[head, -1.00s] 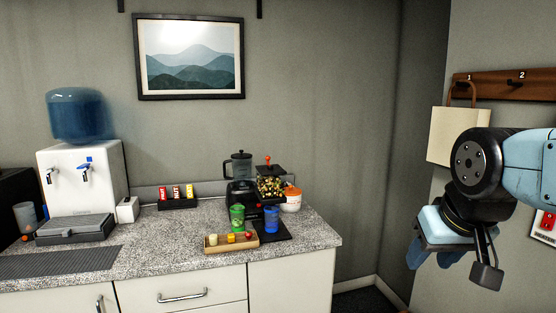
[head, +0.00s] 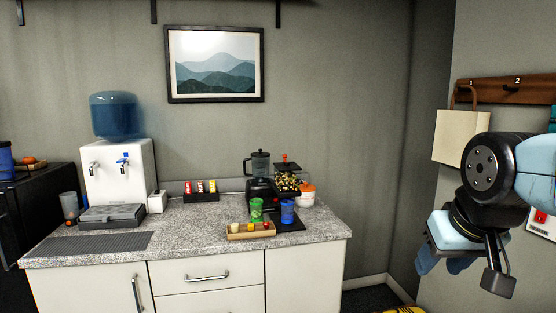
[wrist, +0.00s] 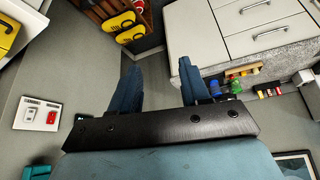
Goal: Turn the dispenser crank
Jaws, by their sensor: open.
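The dispenser (head: 287,182) stands at the right end of the speckled counter, a dark-framed clear box filled with multicoloured pieces. A small orange-red knob (head: 284,156) shows on its top; I cannot tell whether this is the crank. A black blender (head: 260,190) stands just left of it and a blue cup (head: 287,211) in front. My gripper (head: 442,265) hangs at the right, well apart from the counter, pointing downward. In the wrist view my gripper (wrist: 157,66) has its two blue fingers spread with nothing between them.
A green cup (head: 256,210), a wooden tray (head: 238,236) and a white tub with an orange lid (head: 306,196) crowd the dispenser. A water cooler (head: 120,172) stands left. A tote bag (head: 460,137) hangs on the right wall. The wrist view shows a shelf with yellow items (wrist: 125,25).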

